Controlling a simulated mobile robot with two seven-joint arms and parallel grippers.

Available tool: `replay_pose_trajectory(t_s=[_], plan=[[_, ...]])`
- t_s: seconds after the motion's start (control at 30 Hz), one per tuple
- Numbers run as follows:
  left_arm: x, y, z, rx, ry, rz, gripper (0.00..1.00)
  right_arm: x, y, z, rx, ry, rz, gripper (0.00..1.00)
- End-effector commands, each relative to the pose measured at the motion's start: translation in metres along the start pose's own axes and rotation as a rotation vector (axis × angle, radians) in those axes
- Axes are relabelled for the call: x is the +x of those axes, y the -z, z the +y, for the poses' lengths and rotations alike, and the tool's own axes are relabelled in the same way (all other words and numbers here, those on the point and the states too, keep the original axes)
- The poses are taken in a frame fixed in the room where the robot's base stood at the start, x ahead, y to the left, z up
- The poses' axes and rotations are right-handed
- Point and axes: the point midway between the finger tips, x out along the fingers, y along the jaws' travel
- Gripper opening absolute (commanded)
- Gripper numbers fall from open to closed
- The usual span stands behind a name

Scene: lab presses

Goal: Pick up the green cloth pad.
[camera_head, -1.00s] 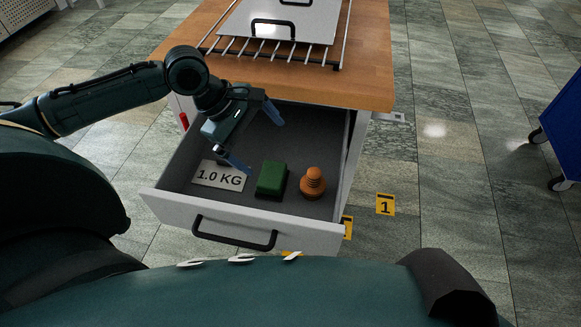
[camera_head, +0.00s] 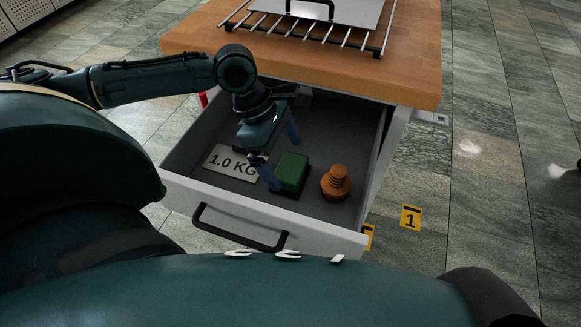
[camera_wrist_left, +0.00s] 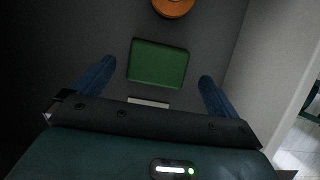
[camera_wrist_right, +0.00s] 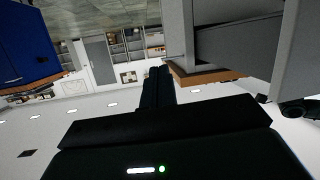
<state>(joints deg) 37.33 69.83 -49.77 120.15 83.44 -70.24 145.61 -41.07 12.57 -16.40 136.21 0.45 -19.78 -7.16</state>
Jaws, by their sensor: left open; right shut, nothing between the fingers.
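The green cloth pad (camera_head: 293,172) lies on the floor of the open drawer, between the 1.0 KG plate and an orange knobbed object. In the left wrist view the pad (camera_wrist_left: 158,63) is ahead of the fingers and roughly centred between them.
The drawer's front wall (camera_head: 262,213) with its black handle (camera_head: 238,232) and its side walls surround the pad. The 1.0 KG plate (camera_head: 226,160) lies left, the orange object (camera_head: 336,183) right. The wooden worktop (camera_head: 330,62) with a metal rack overhangs the drawer's back.

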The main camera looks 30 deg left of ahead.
Motion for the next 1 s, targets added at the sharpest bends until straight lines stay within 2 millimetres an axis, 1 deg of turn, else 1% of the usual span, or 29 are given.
replay_pose_trajectory(t_s=[0.03, 0.1, 0.2, 0.3, 0.53, 1.0], plan=[[0.015, 0.001, 0.001, 0.002, 0.0, -0.002, 0.98, 0.004, -0.006, -0.001, -0.012, -0.003, 0.031, 0.0], [0.025, 0.0, 0.002, 0.0, 0.0, -0.002, 0.98, 0.006, -0.004, -0.001, -0.027, -0.008, 0.075, 0.0], [0.035, 0.0, 0.002, 0.001, -0.001, -0.002, 0.98, 0.007, -0.002, -0.001, -0.038, -0.01, 0.113, 0.0], [0.039, -0.001, 0.002, 0.0, -0.001, -0.001, 0.98, 0.007, 0.001, -0.002, -0.045, -0.012, 0.133, 0.0], [0.039, -0.001, 0.002, 0.0, -0.001, -0.001, 0.97, 0.007, 0.002, -0.002, -0.046, -0.012, 0.135, 0.0], [0.038, -0.001, 0.002, 0.0, -0.001, -0.001, 0.59, 0.007, 0.002, -0.002, -0.045, -0.012, 0.133, 0.0]])
